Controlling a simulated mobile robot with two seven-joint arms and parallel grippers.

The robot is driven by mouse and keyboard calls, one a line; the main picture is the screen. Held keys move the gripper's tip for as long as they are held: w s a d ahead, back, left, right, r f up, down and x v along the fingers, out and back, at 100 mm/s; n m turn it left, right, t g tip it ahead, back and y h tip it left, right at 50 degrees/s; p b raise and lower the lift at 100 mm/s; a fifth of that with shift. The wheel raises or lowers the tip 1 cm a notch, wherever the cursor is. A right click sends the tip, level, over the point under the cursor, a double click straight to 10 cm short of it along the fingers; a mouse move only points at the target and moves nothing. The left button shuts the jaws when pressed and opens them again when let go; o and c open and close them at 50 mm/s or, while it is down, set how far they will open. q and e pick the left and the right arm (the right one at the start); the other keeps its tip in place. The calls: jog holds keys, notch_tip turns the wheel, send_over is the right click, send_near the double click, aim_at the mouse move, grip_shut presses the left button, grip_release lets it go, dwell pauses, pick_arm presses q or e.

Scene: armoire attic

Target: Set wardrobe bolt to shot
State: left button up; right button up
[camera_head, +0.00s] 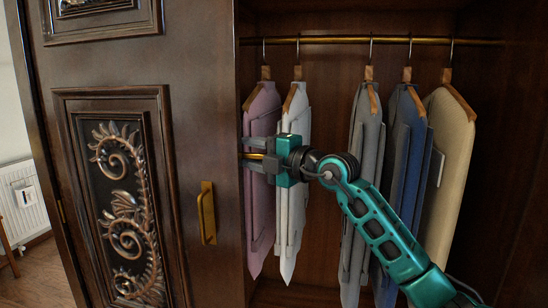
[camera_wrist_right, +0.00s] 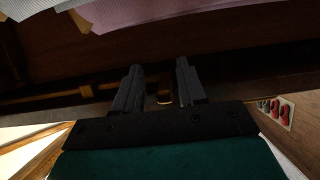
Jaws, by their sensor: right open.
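The wardrobe's left door (camera_head: 200,110) is dark carved wood and reaches to the edge of the open hanging space. My right gripper (camera_head: 248,154) is at this door's inner edge, fingers pointing left, partly hidden behind the edge. In the wrist view my right gripper (camera_wrist_right: 160,82) is open, with a small brass piece (camera_wrist_right: 164,99) between its fingers, probably the bolt's knob. A brass rod (camera_wrist_right: 70,93), probably part of the bolt, runs along the dark wood to the left. I cannot tell whether the fingers touch the knob, or the bolt's position. My left gripper is not in view.
Several garments (camera_head: 366,170) hang from a brass rail (camera_head: 370,40) behind and around my right arm. A brass handle (camera_head: 207,213) stands out from the door's front. A white radiator (camera_head: 25,200) is at the far left.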

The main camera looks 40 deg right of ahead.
jog(key=b+v, duration=0.2)
jog(key=v, duration=1)
jog(key=shift+s+r, duration=0.1)
jog(key=s+a+f+m+t+h, duration=0.1)
jog(key=a+f+m, duration=0.3)
jog(key=f, duration=0.5)
jog(key=s+a+f+m+h, duration=0.1)
jog(key=a+f+m, duration=0.1)
jog(key=f+m, duration=0.5)
jog(key=a+f+m+t+h, duration=0.1)
jog(key=a+f+m, duration=0.25)
jog(key=f, duration=0.75)
jog(key=s+a+f+m+g, duration=0.2)
jog(key=s+a+f+g, duration=0.2)
jog(key=f, duration=0.6)
jog(key=s+a+f+m+g+p, duration=0.1)
jog(key=s+a+f+g, duration=0.3)
jog(key=s+f, duration=0.5)
jog(key=a+f+m, duration=0.1)
jog(key=a, duration=0.1)
jog(key=shift+a, duration=0.3)
